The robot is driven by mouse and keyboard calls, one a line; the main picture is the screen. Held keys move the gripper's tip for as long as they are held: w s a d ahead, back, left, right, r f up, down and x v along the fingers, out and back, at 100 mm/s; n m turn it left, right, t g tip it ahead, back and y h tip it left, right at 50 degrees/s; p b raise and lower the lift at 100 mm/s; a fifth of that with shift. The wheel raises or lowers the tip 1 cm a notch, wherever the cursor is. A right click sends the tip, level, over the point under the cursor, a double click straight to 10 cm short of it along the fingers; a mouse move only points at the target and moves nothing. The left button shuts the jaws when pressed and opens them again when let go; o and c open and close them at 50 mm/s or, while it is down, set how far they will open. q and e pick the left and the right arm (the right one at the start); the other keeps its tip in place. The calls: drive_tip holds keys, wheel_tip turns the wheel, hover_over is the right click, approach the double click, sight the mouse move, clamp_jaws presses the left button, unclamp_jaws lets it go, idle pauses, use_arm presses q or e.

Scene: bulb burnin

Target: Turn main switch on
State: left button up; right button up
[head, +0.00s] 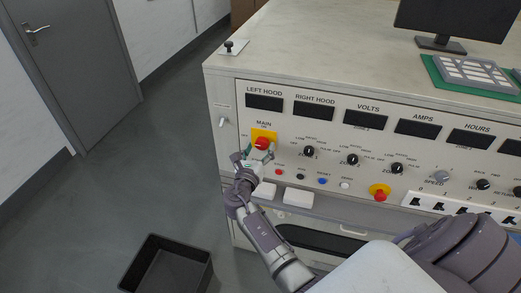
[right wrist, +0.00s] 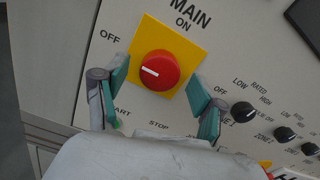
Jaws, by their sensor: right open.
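The main switch is a red round knob (head: 262,143) on a yellow square plate (head: 265,134) at the left of the panel, under the label MAIN. In the right wrist view the red knob (right wrist: 160,70) has a white mark on its left side, pointing toward OFF; ON is printed above. My right gripper (head: 259,155) is open in front of the knob. In the right wrist view its teal-padded fingers (right wrist: 158,86) stand left and lower right of the knob, with visible gaps; contact is not seen. My left gripper is not in view.
Right of the switch are black zone knobs (head: 309,152) and, below, small push buttons (head: 322,181). A red emergency button (head: 380,193) sits farther right. Dark displays (head: 264,102) line the top. A black bin (head: 168,264) stands on the floor at lower left.

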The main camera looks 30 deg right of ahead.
drive_tip(key=shift+w+d, duration=0.4)
drive_tip(key=shift+d, duration=0.1)
drive_tip(key=c, duration=1.1)
drive_tip(key=shift+c, duration=0.2)
